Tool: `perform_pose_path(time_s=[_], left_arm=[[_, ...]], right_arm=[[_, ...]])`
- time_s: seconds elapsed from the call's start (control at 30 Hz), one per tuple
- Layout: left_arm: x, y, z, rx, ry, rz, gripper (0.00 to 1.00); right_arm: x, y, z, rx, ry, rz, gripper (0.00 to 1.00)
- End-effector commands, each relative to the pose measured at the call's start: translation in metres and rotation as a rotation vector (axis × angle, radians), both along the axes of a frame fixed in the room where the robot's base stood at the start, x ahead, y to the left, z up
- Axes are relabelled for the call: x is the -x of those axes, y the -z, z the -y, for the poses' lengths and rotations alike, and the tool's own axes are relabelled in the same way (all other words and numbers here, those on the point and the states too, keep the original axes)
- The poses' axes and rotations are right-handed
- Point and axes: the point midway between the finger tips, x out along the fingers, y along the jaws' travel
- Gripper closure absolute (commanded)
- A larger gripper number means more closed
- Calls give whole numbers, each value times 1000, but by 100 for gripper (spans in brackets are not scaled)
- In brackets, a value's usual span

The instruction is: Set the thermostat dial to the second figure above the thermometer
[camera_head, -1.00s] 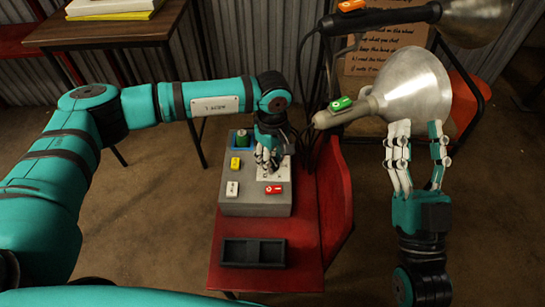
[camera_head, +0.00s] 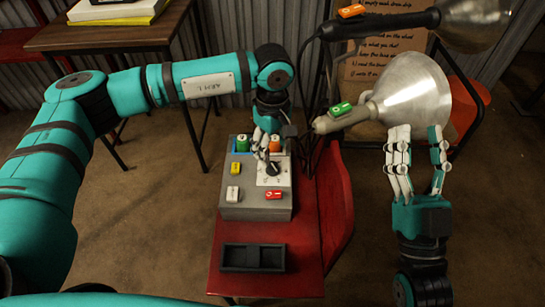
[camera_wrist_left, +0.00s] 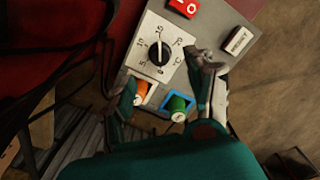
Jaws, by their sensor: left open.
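The thermostat dial is a black knob (camera_head: 273,169) on a white plate, on the right part of a grey control box (camera_head: 240,212). In the left wrist view the knob (camera_wrist_left: 158,53) is ringed by printed figures; I cannot read its exact setting. My left gripper (camera_head: 262,150) is open over the far part of the box, just beyond the knob; in the left wrist view its fingers (camera_wrist_left: 168,84) are spread, with the knob farther out between them. My right gripper (camera_head: 419,148) is open and empty, fingers up, right of the red chair. I cannot make out a thermometer.
A black tray (camera_head: 253,266) lies nearer on the red table. Metal lamps (camera_head: 413,90) stand right.

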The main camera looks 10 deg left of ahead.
Motion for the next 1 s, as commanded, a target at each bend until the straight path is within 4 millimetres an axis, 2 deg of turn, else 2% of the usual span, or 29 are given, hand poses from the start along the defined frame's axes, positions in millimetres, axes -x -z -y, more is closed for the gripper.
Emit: perform_pose_path(time_s=[0.1, 0.3, 0.9, 1.0], left_arm=[[-1, -25, 0, 1, 0, 4, 44], [0, -48, 0, 0, 0, 1, 44], [0, -53, 0, 1, 0, -1, 44], [0, -57, 0, 1, 0, -1, 44]], right_arm=[[0, 0, 0, 0, 0, 0, 60], [0, 0, 0, 0, 0, -1, 60], [0, 0, 0, 1, 0, -3, 60], [-5, 5, 0, 14, 2, -47, 60]])
